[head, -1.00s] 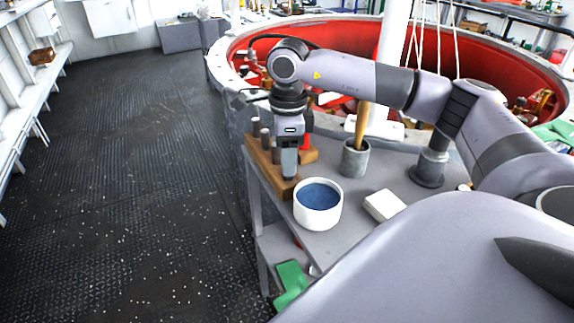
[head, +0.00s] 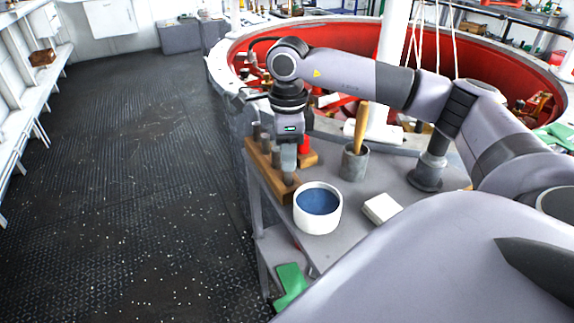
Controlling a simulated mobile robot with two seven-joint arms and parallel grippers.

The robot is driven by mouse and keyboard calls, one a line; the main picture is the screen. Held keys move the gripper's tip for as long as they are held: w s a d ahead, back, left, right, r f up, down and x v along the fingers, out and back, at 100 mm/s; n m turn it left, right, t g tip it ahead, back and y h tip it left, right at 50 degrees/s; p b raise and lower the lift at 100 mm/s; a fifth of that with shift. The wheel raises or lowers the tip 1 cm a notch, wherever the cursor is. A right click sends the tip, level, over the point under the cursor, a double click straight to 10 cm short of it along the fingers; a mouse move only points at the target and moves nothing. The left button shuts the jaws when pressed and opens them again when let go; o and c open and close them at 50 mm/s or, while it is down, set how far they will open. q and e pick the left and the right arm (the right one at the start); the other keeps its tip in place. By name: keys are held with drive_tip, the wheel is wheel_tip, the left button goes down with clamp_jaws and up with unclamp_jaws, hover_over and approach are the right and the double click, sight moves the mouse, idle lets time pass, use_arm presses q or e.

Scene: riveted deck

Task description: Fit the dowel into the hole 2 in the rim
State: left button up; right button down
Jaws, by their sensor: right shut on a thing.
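My right gripper (head: 289,165) points straight down over a wooden strip (head: 262,167) on the grey table. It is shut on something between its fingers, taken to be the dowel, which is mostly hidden. A small dark grey peg-like end (head: 288,180) shows just below the fingertips, at the near end of the strip. I cannot tell whether it touches the wood. Several grey pegs (head: 266,143) stand upright farther back on the strip. I cannot make out a numbered hole or a rim with holes. My left gripper is not in view.
A white bowl (head: 336,219) with a blue inside stands close in front of the strip. A grey cup (head: 354,163) with a wooden handle, a white block (head: 382,208) and a red item (head: 304,145) are nearby. A large red-lined ring (head: 335,37) lies behind the table.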

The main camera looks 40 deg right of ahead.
drive_tip(key=shift+r+p, duration=1.45)
drive_tip(key=shift+r, duration=0.55)
